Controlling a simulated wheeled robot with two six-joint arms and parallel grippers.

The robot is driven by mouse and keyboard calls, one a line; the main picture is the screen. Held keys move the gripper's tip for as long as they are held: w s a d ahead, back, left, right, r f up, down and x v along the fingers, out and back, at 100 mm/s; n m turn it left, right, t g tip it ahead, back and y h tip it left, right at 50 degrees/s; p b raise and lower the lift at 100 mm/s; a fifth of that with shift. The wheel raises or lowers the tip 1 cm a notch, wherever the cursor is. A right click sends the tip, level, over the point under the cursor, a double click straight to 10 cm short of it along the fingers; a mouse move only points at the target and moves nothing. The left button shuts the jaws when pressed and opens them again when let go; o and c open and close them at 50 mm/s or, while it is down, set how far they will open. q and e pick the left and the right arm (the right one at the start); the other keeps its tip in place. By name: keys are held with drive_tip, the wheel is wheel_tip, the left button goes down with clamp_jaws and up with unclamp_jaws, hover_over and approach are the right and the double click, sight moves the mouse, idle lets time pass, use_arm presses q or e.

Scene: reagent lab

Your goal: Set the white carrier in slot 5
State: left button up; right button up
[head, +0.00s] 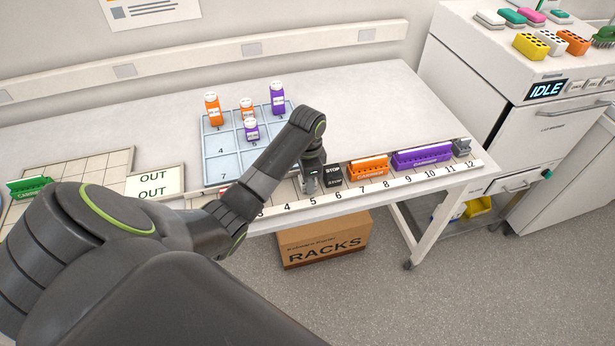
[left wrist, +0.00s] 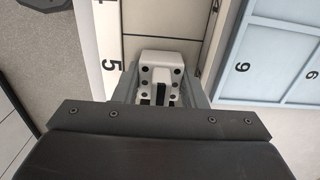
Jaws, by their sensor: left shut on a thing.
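The white carrier (left wrist: 160,58) is between the fingers of my left gripper (left wrist: 160,90) in the left wrist view. The gripper is shut on it. In the head view my left gripper (head: 312,182) points down at the rail (head: 290,210) along the table's front edge, above the label 5 (head: 313,202). The label 5 (left wrist: 112,66) shows just left of the carrier in the wrist view. My fingers hide most of the carrier in the head view, and I cannot tell whether it touches the slot floor. My right gripper is out of view.
A black STOP block (head: 333,176) stands at 6, close beside my gripper. An orange carrier (head: 368,170) and a purple carrier (head: 421,158) stand further right, then a grey block (head: 461,147). A blue tray (head: 218,168) with several bottles lies behind. A green carrier (head: 30,187) stands far left.

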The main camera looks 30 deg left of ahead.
use_arm(q)
drive_tip(key=shift+f, duration=0.1)
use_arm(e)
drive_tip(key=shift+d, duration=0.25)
use_arm(q)
drive_tip(key=o, duration=0.7)
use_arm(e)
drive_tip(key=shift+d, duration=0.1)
use_arm(q)
wheel_tip(320, 180, up, 4)
drive_tip(key=shift+w+r+b, duration=0.1)
drive_tip(key=shift+r+b, duration=0.05)
drive_tip(key=shift+b, duration=0.35)
wheel_tip(320, 180, up, 6)
drive_tip(key=p, duration=0.5)
drive_tip(key=shift+r, duration=0.15)
drive_tip(key=shift+r+p, duration=0.85)
drive_tip(key=shift+p, duration=0.25)
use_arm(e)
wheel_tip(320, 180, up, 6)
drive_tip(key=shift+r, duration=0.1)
